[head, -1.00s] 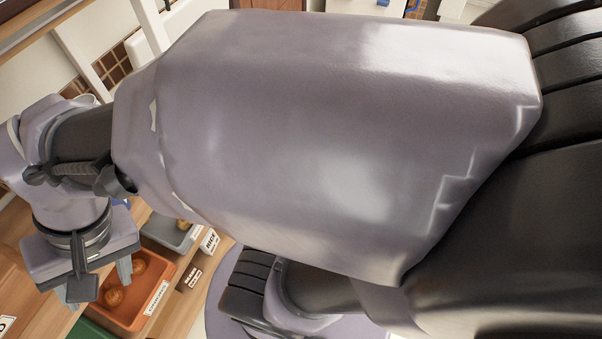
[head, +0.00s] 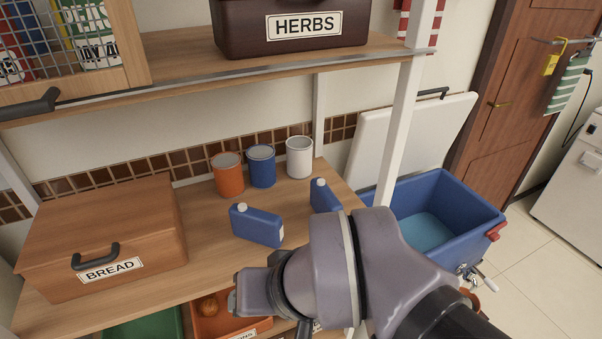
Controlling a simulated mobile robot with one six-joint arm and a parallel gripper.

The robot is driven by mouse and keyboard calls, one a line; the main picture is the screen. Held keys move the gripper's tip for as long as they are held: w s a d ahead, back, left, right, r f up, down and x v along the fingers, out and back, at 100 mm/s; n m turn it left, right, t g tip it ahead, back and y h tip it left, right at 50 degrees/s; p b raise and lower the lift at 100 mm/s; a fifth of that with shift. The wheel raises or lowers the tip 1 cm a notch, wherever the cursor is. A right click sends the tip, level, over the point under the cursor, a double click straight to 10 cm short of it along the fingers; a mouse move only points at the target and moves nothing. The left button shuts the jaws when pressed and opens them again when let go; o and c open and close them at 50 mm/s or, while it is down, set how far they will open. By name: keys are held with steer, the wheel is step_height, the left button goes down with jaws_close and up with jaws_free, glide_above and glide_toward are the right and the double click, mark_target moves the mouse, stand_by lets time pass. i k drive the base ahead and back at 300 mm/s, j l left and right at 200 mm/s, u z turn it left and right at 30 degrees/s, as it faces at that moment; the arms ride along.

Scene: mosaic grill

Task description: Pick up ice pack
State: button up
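Two blue ice packs with white caps are on the wooden shelf. The nearer ice pack (head: 258,227) stands at the middle of the shelf, its cap at the upper left. The other ice pack (head: 324,195) is to its right and farther back, partly hidden behind my arm. My gripper (head: 236,299) is at the bottom centre, in front of and below the nearer ice pack in the picture, with a visible gap between them. Its fingers are mostly hidden by its own body, so I cannot see whether they are apart. I see nothing held.
A wooden BREAD box (head: 100,240) fills the shelf's left. Orange (head: 227,178), blue (head: 261,167) and white (head: 299,158) cans stand behind the packs. An upper shelf (head: 180,62) with a HERBS box (head: 290,28) overhangs. A white post (head: 402,120) and open blue cooler (head: 440,215) are right.

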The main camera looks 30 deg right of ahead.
mark_target(322, 199)
steer(key=l+z, duration=0.2)
steer(key=z, duration=0.55)
